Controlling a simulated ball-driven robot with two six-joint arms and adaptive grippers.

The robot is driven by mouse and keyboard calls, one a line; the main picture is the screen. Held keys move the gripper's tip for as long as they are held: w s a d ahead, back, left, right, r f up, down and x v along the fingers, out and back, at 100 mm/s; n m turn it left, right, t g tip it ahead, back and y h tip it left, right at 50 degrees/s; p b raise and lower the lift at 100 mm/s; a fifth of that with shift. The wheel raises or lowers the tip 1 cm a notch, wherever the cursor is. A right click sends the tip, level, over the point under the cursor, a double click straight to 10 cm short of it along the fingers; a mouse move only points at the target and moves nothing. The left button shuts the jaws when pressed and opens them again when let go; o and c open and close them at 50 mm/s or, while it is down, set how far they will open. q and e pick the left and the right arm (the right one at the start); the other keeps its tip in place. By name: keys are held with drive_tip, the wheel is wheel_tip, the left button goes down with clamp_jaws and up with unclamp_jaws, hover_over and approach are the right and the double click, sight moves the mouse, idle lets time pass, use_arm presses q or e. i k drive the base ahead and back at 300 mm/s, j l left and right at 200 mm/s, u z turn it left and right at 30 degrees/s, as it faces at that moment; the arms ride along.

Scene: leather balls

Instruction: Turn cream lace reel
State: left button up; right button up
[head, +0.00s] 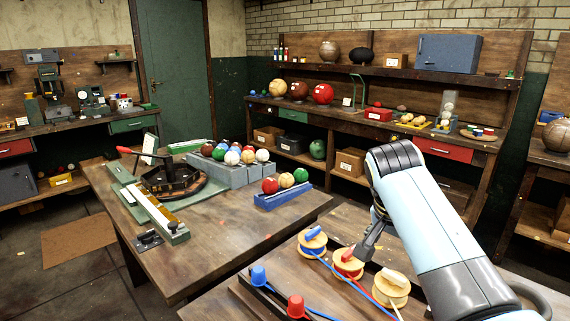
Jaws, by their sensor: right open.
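The cream lace reel (388,297) stands on the near bench at the lower right, a pale wooden spool with a cream handle (395,277) on top. To its left is the red lace reel (347,271) with a red handle, and further left the blue lace reel (312,250) with a blue handle. My right gripper (364,252) points down just above and right of the red reel, left of and behind the cream reel. It is open, and I see nothing between its fingers. Its fingers look small and partly overlapped. My left gripper is not in view.
A blue peg (258,276) and a red peg (295,306) stand in front of the reels, with laces running nearby. The wooden table (235,240) behind holds a blue rack (282,199) of balls and a cutting tool. Its near right part is clear.

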sight(391, 284)
drive_tip(key=k, duration=1.45)
